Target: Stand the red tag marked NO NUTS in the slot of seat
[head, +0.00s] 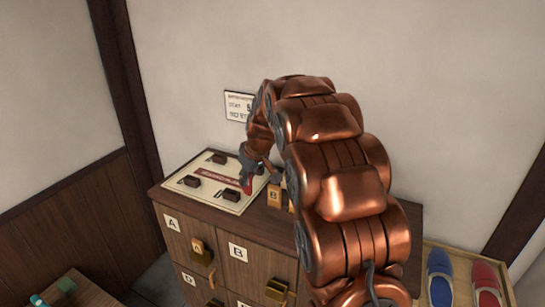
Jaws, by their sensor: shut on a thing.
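A pale board (168,186) lies on top of the wooden cabinet, with a dark red label strip across its middle. Several small dark blocks stand on it: one at the back (219,158), one at the left (191,181) and one at the front (231,195). Their slots and seat letters are too small to read. My gripper (248,176) reaches down over the board's right side. It is shut on a small red tag (247,187), mostly hidden by the fingers. The tag's writing cannot be read, and I cannot tell whether it touches anything below.
Wooden blocks, one marked B (273,196), stand close right of my gripper. The cabinet (194,231) has lettered doors. A sign (238,107) hangs on the wall behind. Blue slippers (440,276) and red slippers (486,284) lie at the lower right. My arm hides the cabinet's right part.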

